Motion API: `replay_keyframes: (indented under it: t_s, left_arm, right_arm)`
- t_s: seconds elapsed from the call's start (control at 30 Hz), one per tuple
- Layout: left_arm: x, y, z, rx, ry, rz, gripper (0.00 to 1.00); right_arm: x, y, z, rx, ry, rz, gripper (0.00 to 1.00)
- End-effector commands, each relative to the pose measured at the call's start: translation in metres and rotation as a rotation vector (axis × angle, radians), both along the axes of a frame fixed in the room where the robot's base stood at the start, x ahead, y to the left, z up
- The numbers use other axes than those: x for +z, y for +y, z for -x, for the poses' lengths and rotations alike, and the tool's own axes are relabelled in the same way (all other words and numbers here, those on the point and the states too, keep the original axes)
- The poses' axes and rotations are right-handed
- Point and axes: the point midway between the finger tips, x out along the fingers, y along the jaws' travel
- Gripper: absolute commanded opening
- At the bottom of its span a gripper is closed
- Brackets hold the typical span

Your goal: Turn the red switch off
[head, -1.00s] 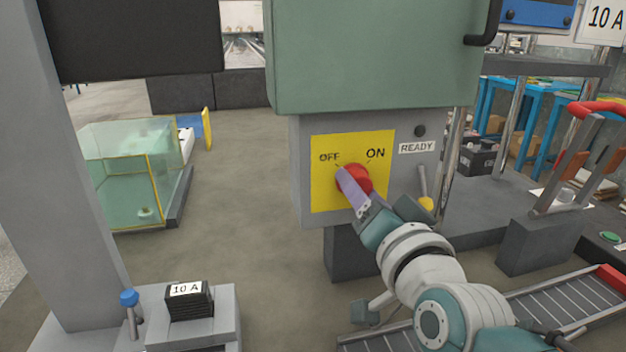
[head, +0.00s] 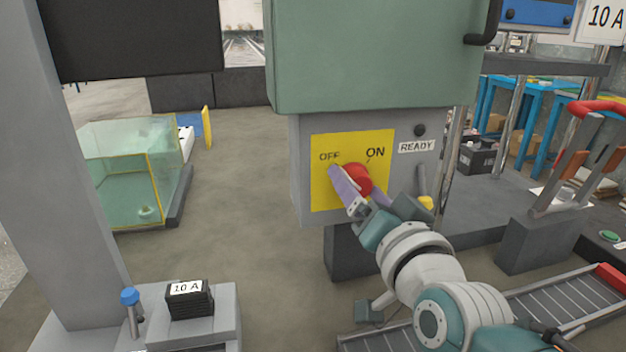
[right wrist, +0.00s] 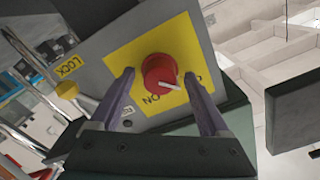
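The red switch (head: 358,179) is a round knob on a yellow plate (head: 321,196) marked OFF at upper left and ON at upper right. My right gripper (head: 354,181) is open, with one finger on each side of the knob. The right wrist view shows a gap between the knob and each finger of the right gripper (right wrist: 159,76). My left gripper is not in view.
The plate sits on a grey box under a green cabinet (head: 375,60). A dark round lamp (head: 420,131) is above the READY label (head: 416,147). A black 10 A block (head: 188,302) stands at lower left.

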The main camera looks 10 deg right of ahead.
Motion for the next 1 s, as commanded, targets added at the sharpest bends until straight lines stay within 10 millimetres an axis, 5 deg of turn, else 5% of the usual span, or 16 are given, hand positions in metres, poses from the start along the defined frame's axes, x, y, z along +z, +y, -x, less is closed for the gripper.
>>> replay_keyframes:
  t_s: [0.37,0.8,1.0]
  left_arm:
    - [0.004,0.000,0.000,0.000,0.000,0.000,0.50]
    - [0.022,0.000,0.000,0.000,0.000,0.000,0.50]
    - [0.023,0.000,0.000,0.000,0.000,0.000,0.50]
  right_arm:
    - [0.000,0.000,0.009,0.000,0.002,-0.001,0.81]
    - [0.000,-0.003,0.085,0.000,0.004,0.000,0.81]
    - [0.000,-0.003,0.099,0.001,0.001,-0.001,0.81]
